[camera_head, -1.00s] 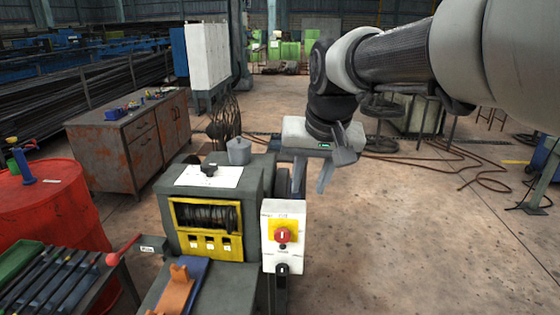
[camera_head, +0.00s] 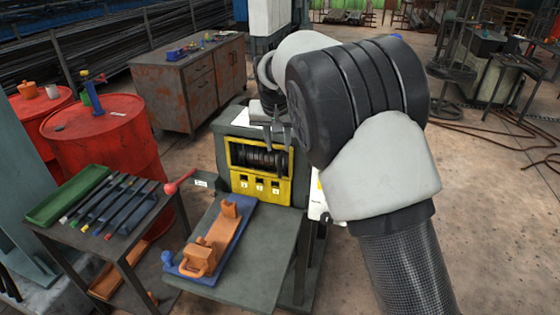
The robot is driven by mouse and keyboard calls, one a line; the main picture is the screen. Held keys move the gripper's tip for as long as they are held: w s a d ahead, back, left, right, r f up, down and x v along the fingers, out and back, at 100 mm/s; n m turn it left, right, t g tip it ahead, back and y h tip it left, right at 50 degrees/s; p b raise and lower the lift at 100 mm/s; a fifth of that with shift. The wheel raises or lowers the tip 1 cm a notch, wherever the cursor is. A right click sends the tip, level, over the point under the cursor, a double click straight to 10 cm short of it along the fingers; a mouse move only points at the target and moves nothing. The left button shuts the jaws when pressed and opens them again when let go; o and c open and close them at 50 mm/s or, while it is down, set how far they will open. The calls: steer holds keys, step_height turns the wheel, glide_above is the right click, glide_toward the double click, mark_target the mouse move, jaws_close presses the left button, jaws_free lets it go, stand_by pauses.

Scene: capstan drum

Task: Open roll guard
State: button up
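The grey machine (camera_head: 222,150) stands at the centre, with a yellow front frame (camera_head: 240,184) around an opening. Dark ribbed rolls (camera_head: 262,159) show inside it. I take this yellow frame to be the roll guard; I cannot tell whether it is separate from the housing. My gripper (camera_head: 278,136) is over the machine's top front edge, pointing down, just above and in front of the frame's upper right part. Its two dark fingers look apart, with nothing clearly between them. Whether they touch the machine is unclear. My arm hides the machine's right side and most of the white switch box.
A grey table with a blue and orange fixture (camera_head: 218,238) juts out in front. A red-ball lever (camera_head: 172,187) sticks out at the machine's left. A tool stand (camera_head: 120,215) and red drums (camera_head: 105,140) stand left, a rusty cabinet (camera_head: 190,85) behind.

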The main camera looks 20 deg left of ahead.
mark_target(279, 159)
steer(key=x, duration=1)
steer(key=shift+w+f+p, duration=0.1)
steer(key=shift+f+p, duration=0.05)
steer(key=shift+p, duration=0.2)
jaws_close()
